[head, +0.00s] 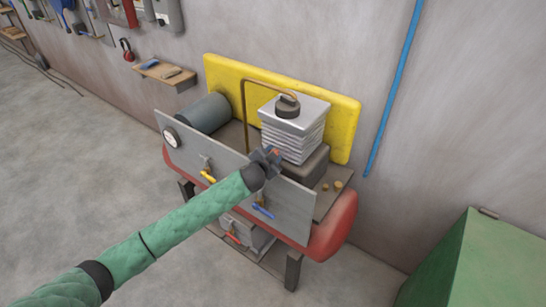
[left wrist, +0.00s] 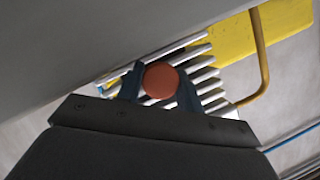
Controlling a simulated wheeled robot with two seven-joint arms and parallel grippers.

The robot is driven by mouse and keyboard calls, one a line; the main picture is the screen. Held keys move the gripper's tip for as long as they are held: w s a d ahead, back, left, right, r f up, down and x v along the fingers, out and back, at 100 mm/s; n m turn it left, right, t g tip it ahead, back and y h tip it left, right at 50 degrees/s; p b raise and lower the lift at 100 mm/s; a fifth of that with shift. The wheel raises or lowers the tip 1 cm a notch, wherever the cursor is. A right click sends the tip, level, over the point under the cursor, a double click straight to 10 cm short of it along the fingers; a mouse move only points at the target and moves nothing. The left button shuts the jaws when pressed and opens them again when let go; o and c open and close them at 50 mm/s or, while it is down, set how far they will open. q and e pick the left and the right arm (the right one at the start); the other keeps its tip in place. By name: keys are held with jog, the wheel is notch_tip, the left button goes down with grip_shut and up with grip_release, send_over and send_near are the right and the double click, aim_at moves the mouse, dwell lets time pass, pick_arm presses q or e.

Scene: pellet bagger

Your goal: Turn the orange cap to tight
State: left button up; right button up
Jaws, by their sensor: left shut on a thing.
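The orange cap (left wrist: 161,81) is a round disc seen face-on in the left wrist view, between the two dark fingers of my left gripper (left wrist: 160,86). The gripper is shut on it. In the head view my left gripper (head: 270,157) is at the top edge of the machine's grey front panel (head: 232,165), just below the finned block (head: 292,137). Any mark for tight is hidden or too small to see. My right gripper is in neither view.
The front panel carries a yellow-handled valve (head: 207,176), a blue-handled valve (head: 263,211) and a round gauge (head: 171,138). A bent copper pipe (head: 244,108) rises behind. A green box (head: 470,265) stands at the right. The floor at left is clear.

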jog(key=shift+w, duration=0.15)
pick_arm(q)
jog(key=o, duration=1)
jog(key=shift+c, duration=0.2)
jog(key=shift+s, duration=0.1)
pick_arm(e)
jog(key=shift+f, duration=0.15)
pick_arm(q)
jog(key=b+v, duration=0.3)
jog(key=v, duration=0.4)
jog(key=shift+s+a+b, duration=0.15)
jog(key=shift+s+b, duration=0.1)
jog(key=shift+b, duration=0.05)
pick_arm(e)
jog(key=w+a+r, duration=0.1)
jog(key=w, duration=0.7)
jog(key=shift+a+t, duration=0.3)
pick_arm(q)
jog(key=shift+r, duration=0.1)
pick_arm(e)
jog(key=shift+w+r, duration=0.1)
